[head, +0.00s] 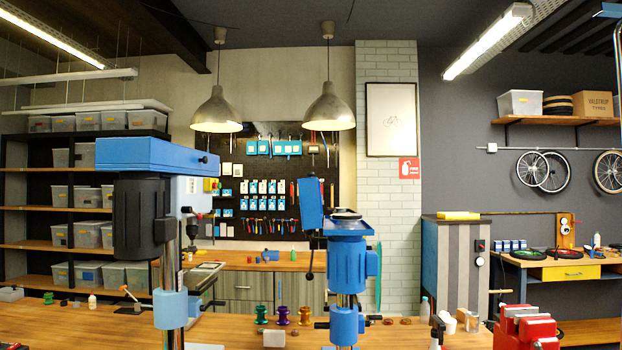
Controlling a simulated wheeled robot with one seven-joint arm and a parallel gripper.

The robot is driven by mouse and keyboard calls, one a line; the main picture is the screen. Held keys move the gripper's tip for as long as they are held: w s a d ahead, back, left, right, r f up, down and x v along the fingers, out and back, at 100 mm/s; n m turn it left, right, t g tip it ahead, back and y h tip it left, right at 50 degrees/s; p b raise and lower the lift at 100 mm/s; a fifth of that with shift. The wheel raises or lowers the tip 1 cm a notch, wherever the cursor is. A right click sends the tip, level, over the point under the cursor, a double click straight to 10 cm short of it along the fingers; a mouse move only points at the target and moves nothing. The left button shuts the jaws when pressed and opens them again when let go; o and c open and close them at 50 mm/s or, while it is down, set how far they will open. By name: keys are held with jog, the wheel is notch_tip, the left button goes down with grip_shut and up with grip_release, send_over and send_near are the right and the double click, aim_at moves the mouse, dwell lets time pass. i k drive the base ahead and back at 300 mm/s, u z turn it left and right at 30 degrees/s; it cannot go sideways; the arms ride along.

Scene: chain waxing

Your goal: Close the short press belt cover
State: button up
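The short press (347,265) stands on the wooden bench in the middle of the head view, with a blue head on a metal column. Its blue belt cover (311,205) is open, raised nearly upright at the left edge of the head. A dark round pulley (346,213) lies exposed on top of the head, to the right of the cover. A taller press (160,155) stands to the left, with its long blue top cover lying flat. My gripper is not in view.
The wooden bench (70,325) runs along the front. Several coloured spools (282,315) stand between the presses. A red vise (525,327) is at the front right. A striped cabinet (456,270) stands behind to the right. Lamps (329,108) hang above the back counter.

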aim_at(310, 200)
jog(key=u, duration=0.8)
jog(key=i, duration=1.65)
jog(key=z, duration=0.55)
